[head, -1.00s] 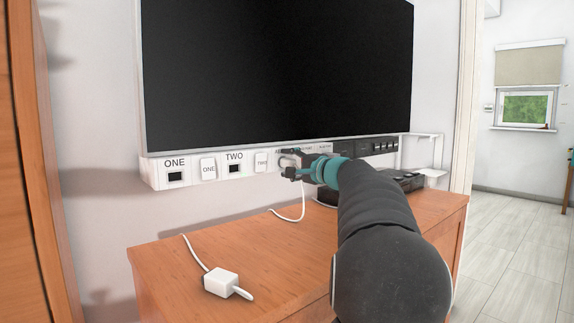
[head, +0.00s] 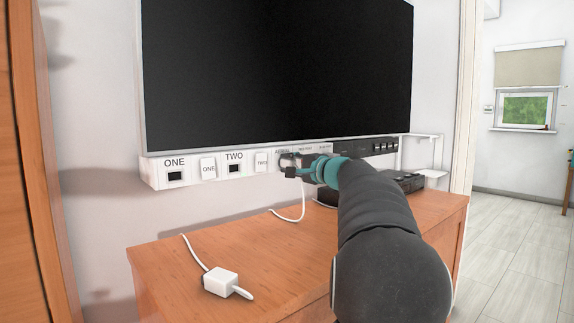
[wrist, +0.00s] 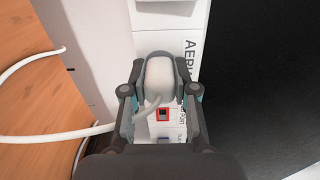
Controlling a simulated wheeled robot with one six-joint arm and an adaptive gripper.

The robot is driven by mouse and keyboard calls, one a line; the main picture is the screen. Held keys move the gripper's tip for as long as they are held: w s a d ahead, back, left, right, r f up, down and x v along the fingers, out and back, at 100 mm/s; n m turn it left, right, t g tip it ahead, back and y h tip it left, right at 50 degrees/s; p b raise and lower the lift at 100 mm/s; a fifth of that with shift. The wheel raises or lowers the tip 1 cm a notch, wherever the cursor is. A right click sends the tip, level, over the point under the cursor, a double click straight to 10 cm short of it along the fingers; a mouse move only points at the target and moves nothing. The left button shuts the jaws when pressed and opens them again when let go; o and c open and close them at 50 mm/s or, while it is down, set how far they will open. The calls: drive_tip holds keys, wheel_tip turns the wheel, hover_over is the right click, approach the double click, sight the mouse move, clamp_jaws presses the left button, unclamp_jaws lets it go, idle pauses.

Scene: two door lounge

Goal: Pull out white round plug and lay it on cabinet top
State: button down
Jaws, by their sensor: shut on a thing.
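The white round plug (wrist: 159,76) sits between the fingers of my gripper (wrist: 158,92) in the wrist view, with its white cable running off to the left. My gripper (head: 288,166) is shut on it at the panel below the TV, by the "AERIAL" label. In the head view the fingers hide most of the plug, and I cannot tell whether it is still in its socket. The cabinet top (head: 270,255) is wood and lies below the panel.
A white boxy plug (head: 221,281) with a cable lies on the cabinet's front left. A black box (head: 395,184) stands at its back right. The socket panel (head: 205,167) and the TV (head: 280,70) are close behind my gripper. The middle of the cabinet top is mostly clear.

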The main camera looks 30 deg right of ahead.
sight(294, 164)
drive_tip(key=shift+s, duration=0.15)
drive_tip(key=shift+s+d+b, duration=0.25)
drive_tip(key=shift+s+b, duration=0.45)
drive_tip(key=shift+s, duration=0.75)
drive_tip(key=shift+s+d+b, duration=0.2)
drive_tip(key=shift+s+b, duration=0.45)
drive_tip(key=shift+s, duration=0.75)
